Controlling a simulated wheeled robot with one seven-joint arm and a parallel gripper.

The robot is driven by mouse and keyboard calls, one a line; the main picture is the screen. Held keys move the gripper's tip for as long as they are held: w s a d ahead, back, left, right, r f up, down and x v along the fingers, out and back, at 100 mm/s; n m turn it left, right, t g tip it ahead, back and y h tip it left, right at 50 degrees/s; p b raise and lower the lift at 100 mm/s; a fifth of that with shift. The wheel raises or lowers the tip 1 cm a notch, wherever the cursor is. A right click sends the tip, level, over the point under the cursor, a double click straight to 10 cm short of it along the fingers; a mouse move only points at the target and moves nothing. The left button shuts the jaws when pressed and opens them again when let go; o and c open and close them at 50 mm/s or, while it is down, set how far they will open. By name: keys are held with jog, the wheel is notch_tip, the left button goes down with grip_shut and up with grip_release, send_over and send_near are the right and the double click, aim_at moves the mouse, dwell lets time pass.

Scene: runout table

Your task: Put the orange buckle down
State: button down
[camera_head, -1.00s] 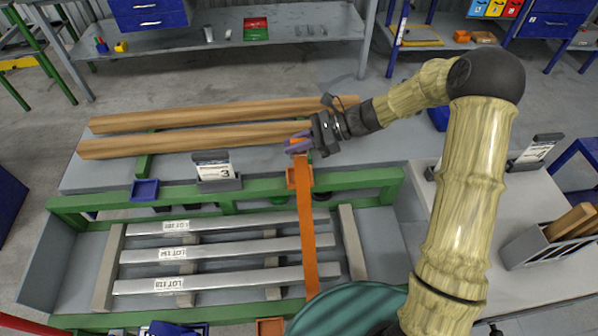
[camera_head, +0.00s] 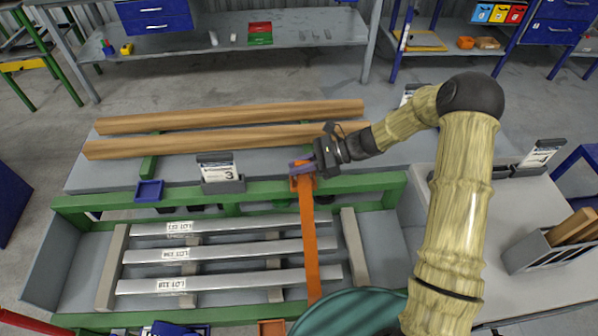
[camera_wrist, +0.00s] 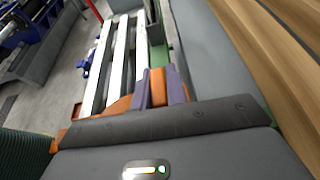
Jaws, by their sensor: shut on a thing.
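My gripper (camera_head: 302,166) is shut on the orange buckle (camera_wrist: 158,88), which shows between its purple fingers in the wrist view. In the head view the fingers hide most of the buckle. The gripper is at the green rail, right over an orange bracket (camera_head: 302,183). An orange strap (camera_head: 308,240) runs from there toward me across the metal bars. Whether the buckle touches the bracket or the rail, I cannot tell.
Several metal bars (camera_head: 232,250) lie in the green-framed bed (camera_head: 380,190). Two wooden beams (camera_head: 220,140) lie on the grey table behind. A sign with a 3 (camera_head: 218,172) and a blue tray (camera_head: 149,191) stand left of the gripper.

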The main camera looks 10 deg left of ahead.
jog(key=shift+f, duration=1.5)
jog(key=shift+f, duration=0.2)
jog(key=c, duration=1.4)
grip_release()
jog(key=shift+r, duration=0.2)
jog(key=v, duration=1.2)
jog(key=shift+b, duration=0.4)
